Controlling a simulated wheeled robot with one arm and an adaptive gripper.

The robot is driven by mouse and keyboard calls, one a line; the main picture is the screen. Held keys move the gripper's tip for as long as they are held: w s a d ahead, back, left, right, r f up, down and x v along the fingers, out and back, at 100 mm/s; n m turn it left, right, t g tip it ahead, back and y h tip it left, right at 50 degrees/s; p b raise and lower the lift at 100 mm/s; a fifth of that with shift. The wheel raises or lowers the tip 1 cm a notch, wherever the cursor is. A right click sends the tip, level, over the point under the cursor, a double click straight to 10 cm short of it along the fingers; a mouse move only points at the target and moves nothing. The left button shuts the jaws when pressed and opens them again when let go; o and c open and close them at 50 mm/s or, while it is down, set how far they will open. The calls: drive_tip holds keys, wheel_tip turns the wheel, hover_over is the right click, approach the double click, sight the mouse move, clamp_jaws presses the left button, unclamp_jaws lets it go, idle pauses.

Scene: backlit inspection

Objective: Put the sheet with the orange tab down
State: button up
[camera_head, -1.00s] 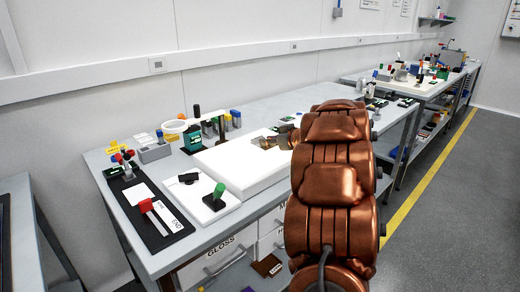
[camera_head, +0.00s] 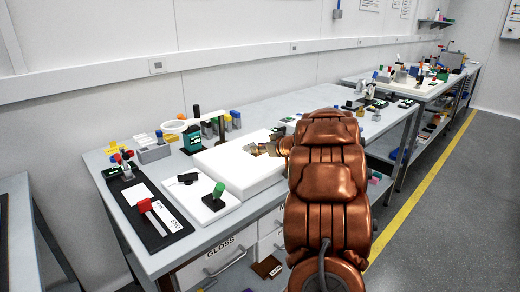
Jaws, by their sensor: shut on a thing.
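My gripper (camera_head: 264,149) is small and partly hidden behind my copper-coloured arm. It is low over the far right part of a thick white light panel (camera_head: 222,172) on the near workbench. It is shut on a thin thing that I take to be the sheet. The sheet and its orange tab are too small and pale against the panel to make out clearly. I cannot tell whether the sheet touches the panel.
The panel's front left is clear.

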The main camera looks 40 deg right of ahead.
drive_tip(key=shift+f, duration=0.1)
drive_tip(key=o, duration=0.9)
drive_tip(key=shift+s+r, duration=0.1)
drive_tip(key=shift+r, duration=0.1)
drive_tip(key=p+v, duration=0.1)
drive_tip(key=v, duration=1)
drive_tip(key=shift+s+r, duration=0.15)
drive_tip(key=shift+s, duration=0.25)
drive_tip(key=shift+a, duration=0.1)
